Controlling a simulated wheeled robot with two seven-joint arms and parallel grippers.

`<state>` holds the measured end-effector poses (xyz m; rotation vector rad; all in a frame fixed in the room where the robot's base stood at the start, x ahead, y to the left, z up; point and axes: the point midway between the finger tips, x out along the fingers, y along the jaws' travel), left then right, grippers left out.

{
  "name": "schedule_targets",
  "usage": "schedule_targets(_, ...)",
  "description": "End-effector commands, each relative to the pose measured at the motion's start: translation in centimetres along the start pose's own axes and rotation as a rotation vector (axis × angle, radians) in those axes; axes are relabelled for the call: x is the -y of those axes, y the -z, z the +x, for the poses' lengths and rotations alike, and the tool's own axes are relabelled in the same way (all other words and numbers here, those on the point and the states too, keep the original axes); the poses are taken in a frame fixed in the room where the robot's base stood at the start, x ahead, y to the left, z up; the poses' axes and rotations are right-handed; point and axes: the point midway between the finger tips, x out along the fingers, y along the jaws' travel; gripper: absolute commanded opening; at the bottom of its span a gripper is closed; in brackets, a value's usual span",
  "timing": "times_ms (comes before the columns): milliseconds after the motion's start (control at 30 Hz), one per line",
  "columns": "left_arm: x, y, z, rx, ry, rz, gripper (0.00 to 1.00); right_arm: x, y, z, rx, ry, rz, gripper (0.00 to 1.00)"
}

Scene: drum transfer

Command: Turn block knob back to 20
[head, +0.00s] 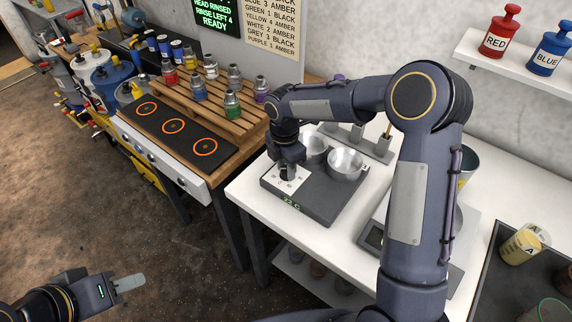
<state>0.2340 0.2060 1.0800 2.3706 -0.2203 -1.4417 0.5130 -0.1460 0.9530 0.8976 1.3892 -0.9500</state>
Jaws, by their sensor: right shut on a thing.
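The dark grey block (325,203) sits on the white table, with a white dial plate (282,187) at its left end. A small green display (292,203) on its front edge seems to read about 22 C. My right gripper (287,170) points down over the dial plate, shut on the block knob, which its fingers mostly hide. I cannot read the knob's pointer or the dial marks. My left gripper (130,283) is low at the bottom left, above the floor and far from the block; its finger gap is not clear.
Two metal cups stand on the block, the nearer one (345,163) right of my gripper. A scale (373,238) lies to the right, partly behind my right arm. A hotplate (173,125) and a wooden rack with bottles stand left. A dark tray (500,275) is at the right.

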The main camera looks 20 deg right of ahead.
Motion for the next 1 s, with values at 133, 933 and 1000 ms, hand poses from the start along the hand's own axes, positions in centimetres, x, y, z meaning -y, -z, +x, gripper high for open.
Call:
schedule_targets(133,-0.11,0.12,-0.25,0.0,0.0,0.0,0.36,-0.06,-0.02,-0.2,0.003,-0.004,-0.08,0.09)
schedule_targets(933,-0.18,0.2,-0.4,0.0,0.0,0.0,0.36,-0.06,-0.01,-0.15,0.009,-0.004,-0.182,0.34)
schedule_targets(1000,-0.18,0.2,-0.4,0.0,0.0,0.0,0.36,-0.05,-0.01,-0.14,0.008,-0.004,-0.181,0.43)
